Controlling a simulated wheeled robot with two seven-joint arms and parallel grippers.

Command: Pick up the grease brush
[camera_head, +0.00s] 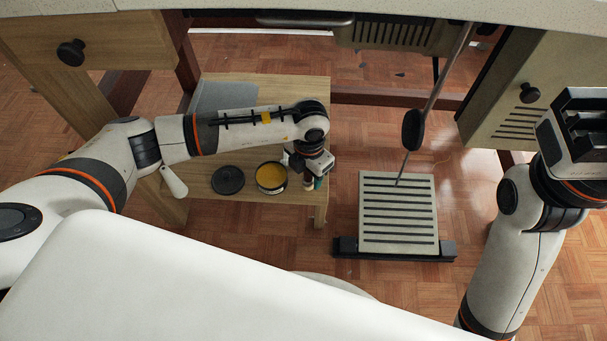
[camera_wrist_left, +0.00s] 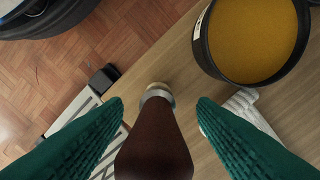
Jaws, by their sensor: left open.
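The grease brush (camera_wrist_left: 153,145) has a dark brown handle, a metal collar and a pale tip. In the left wrist view its handle rises towards the camera between the two green fingers of my left gripper (camera_wrist_left: 159,104). The fingers are open, with a gap on each side of the handle. In the head view my left gripper (camera_head: 317,180) points down at the right edge of a low wooden stand, and the brush is mostly hidden beside it. My right gripper (camera_head: 582,120) is at the far right, away from the brush; its jaw opening is unclear.
An open tin of yellow grease (camera_head: 271,178) stands left of my left gripper, with a black lid (camera_head: 228,180) beside it. The wooden stand (camera_head: 300,212) ends just right of the gripper. A slatted pedal (camera_head: 398,245) stands on the floor further right.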

